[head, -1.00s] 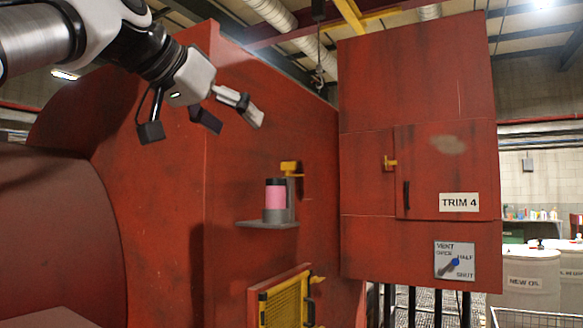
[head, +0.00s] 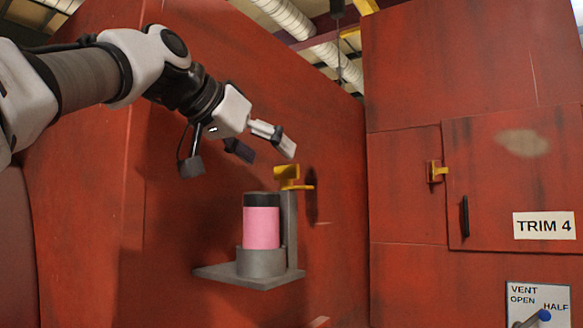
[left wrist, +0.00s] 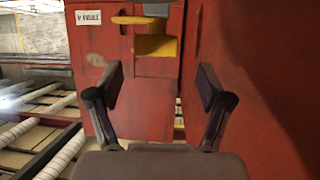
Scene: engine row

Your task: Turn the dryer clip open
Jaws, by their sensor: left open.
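The dryer is a pink cylinder (head: 261,226) with a black top, standing upright in a grey cup on a bracket (head: 222,272) against the red wall. The yellow clip (head: 287,172) sits just above and behind its top, at the head of the bracket's upright; part of it juts right. Yellow parts, likely this clip (left wrist: 155,46), also show at the top of the left wrist view, where the picture is upside down. My left gripper (head: 263,148) is open and empty, above and left of the clip, apart from it. My right gripper is not in view.
A red cabinet (head: 405,190) at the right carries a TRIM 4 label (head: 544,226), a yellow latch (head: 436,172), a black handle (head: 465,216) and a vent switch plate (head: 540,302). The red wall (head: 200,225) is close behind my left gripper.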

